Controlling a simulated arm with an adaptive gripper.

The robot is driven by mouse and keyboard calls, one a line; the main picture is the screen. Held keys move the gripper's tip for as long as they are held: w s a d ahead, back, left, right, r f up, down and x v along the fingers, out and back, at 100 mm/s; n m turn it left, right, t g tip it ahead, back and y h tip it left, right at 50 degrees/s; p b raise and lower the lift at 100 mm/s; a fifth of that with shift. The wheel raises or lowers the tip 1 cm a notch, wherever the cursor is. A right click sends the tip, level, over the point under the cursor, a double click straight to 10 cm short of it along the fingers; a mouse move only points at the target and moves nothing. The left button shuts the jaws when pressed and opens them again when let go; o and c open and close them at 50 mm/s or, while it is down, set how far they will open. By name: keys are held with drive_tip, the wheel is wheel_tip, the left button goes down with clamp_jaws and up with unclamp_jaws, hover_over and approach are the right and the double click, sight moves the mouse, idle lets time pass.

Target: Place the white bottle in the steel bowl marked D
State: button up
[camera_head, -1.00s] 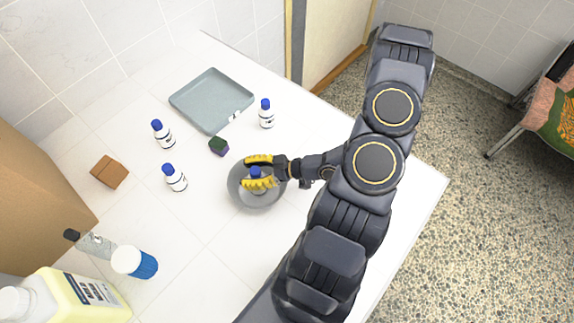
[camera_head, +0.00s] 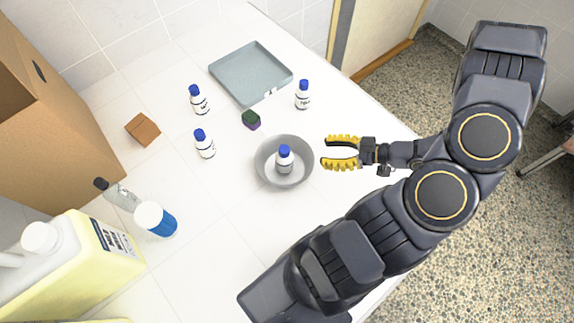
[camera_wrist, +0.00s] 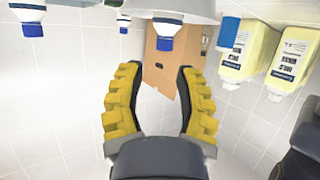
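A white bottle with a blue cap (camera_head: 285,160) stands upright inside the grey steel bowl (camera_head: 264,175). No letter D can be read on the bowl. My gripper (camera_head: 325,151) is open and empty, just right of the bowl and apart from it, fingers pointing toward it. In the wrist view, the open yellow fingers (camera_wrist: 158,75) have nothing between them, and a blue-capped bottle (camera_wrist: 167,32) shows beyond the tips. Three similar white bottles stand outside the bowl: one behind right (camera_head: 303,96), two to the left (camera_head: 200,101) (camera_head: 205,145).
A grey tray (camera_head: 240,68) lies at the back, with a small dark block (camera_head: 251,120) before it. A brown block (camera_head: 143,129), cardboard box (camera_head: 50,110), clear bottle (camera_head: 120,195), blue-and-white container (camera_head: 157,219) and yellow jug (camera_head: 75,260) occupy the left. The table's front middle is clear.

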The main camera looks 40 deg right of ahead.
drive_tip(key=w+d+r+g+h, duration=0.25)
drive_tip(key=w+d+h, duration=0.2)
drive_tip(key=d, duration=0.25)
drive_tip(key=w+d+r+g+h, duration=0.1)
drive_tip(key=w+d+g+h, duration=0.2)
drive_tip(key=d+h, duration=0.35)
wheel_tip(320, 180, up, 12)
drive_tip(key=w+m+g+h, duration=0.3)
drive_tip(key=m+h, duration=0.1)
drive_tip(key=s+a+r+m+g+y, duration=0.1)
drive_tip(key=s+a, duration=0.4)
drive_tip(key=a, duration=0.5)
drive_tip(key=s+a+r+m+g+y, duration=0.1)
drive_tip(key=s+a, duration=0.4)
drive_tip(key=a, duration=0.6)
drive_tip(key=s+a+r+m+g+y, duration=0.1)
drive_tip(key=s+a+y, duration=0.4)
drive_tip(key=a, duration=0.6)
wheel_tip(320, 180, up, 2)
drive_tip(key=shift+s+a+r+g, duration=0.15)
drive_tip(key=shift+a+r+g, duration=0.05)
drive_tip(key=shift+g, duration=0.55)
